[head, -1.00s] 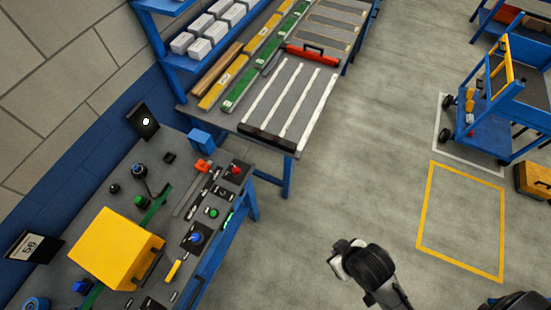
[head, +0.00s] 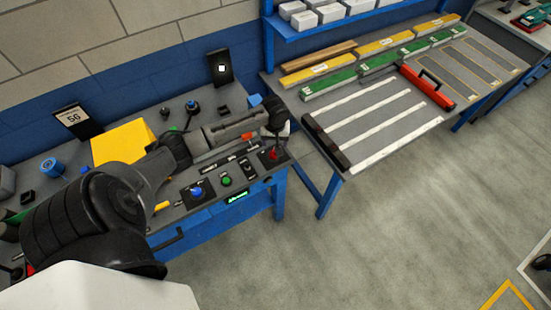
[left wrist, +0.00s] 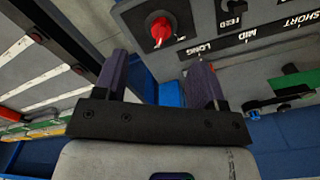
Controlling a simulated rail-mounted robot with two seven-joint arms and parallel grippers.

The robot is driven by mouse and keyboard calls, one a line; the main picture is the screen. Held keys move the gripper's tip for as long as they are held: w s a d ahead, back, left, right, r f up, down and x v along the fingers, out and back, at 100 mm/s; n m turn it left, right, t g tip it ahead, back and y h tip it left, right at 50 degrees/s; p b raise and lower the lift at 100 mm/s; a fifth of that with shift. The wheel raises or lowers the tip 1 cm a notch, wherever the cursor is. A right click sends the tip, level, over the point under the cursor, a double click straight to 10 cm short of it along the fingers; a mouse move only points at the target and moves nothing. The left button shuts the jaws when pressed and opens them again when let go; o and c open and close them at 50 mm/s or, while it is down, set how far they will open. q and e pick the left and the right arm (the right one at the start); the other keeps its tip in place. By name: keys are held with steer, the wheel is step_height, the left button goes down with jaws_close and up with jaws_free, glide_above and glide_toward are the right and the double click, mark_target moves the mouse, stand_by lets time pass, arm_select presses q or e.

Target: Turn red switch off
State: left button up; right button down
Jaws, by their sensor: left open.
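The red switch (head: 272,154) is a red knob on a small black plate at the right end of the blue workbench. In the left wrist view the red switch (left wrist: 160,30) sits at the top, beyond and above the fingertips, with white marks around it. My left gripper (head: 279,118) reaches over the bench from the left, just behind the red switch in the picture. In the left wrist view its two fingers (left wrist: 160,72) are apart with nothing gripped between them; I see no contact with the switch. My right gripper is out of view.
A blue knob (head: 197,191) and a green button (head: 227,181) are left of the red switch. A yellow box (head: 122,143) stands farther left. A black FEED dial (left wrist: 232,8) is beside the switch. Open floor lies right of the bench.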

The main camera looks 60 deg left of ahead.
mark_target(273, 151)
arm_select(q)
steer(key=shift+n, duration=0.9)
steer(key=a+f, duration=0.1)
steer(key=f, duration=0.2)
steer(key=a+f+b, duration=0.1)
steer(key=f, duration=0.3)
steer(key=w+a+f+b, duration=0.1)
steer(key=f, duration=0.3)
steer(key=shift+a+f, duration=0.1)
steer(key=shift+f, duration=0.9)
